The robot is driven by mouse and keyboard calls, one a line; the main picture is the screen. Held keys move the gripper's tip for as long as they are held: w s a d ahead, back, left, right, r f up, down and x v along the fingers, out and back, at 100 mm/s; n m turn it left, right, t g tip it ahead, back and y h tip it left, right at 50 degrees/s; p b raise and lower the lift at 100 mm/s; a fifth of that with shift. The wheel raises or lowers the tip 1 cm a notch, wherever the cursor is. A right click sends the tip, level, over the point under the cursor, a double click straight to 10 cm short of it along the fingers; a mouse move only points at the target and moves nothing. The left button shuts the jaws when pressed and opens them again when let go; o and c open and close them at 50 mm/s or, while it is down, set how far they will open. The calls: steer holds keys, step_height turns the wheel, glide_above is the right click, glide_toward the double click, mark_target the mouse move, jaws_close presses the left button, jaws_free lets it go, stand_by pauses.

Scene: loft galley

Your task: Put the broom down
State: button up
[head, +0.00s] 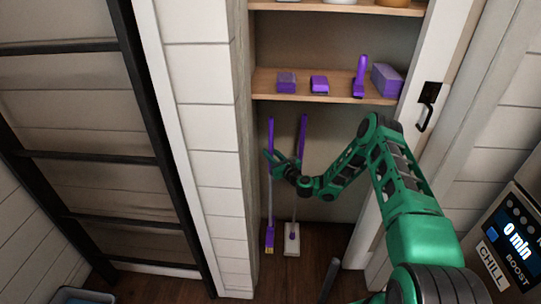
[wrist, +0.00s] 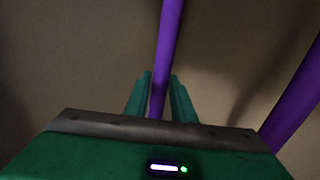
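The broom (head: 270,238) stands nearly upright at the left of the tall closet. It has a purple upper handle, a pale lower shaft and a purple and yellow head low by the dark floor; I cannot tell whether the head touches it. My gripper (head: 272,161) is at its upper handle. In the wrist view, my gripper's fingers (wrist: 160,88) lie on both sides of the purple broom handle (wrist: 170,35) and look closed on it. The lower part of the handle is hidden there by the gripper body.
A mop-like tool (head: 292,240) with a purple handle and white head stands just right of the broom; its handle (wrist: 296,95) shows at the wrist view's right. A shelf (head: 330,98) above holds several purple items. A closet door (head: 440,70) is at the right.

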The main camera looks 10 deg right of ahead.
steer(key=shift+o, duration=0.9)
steer(key=shift+r, duration=0.1)
steer(key=v, duration=1.2)
steer(key=s+a+r+n+g+y, duration=0.5)
steer(key=s+r+n+g, duration=0.45)
steer(key=n, duration=0.95)
steer(key=s+d+r+n+g+h, duration=0.4)
steer(key=s+d+r, duration=0.3)
steer(key=s, duration=0.4)
steer(key=s+d+r+n+g+h, duration=0.25)
steer(key=s+d+r+h, duration=0.25)
steer(key=s+d+r, duration=0.55)
steer(key=s+r, duration=0.1)
steer(key=s, duration=0.9)
steer(key=s+d+r+g+h, duration=0.1)
steer(key=s+r, duration=0.1)
steer(key=s, duration=0.9)
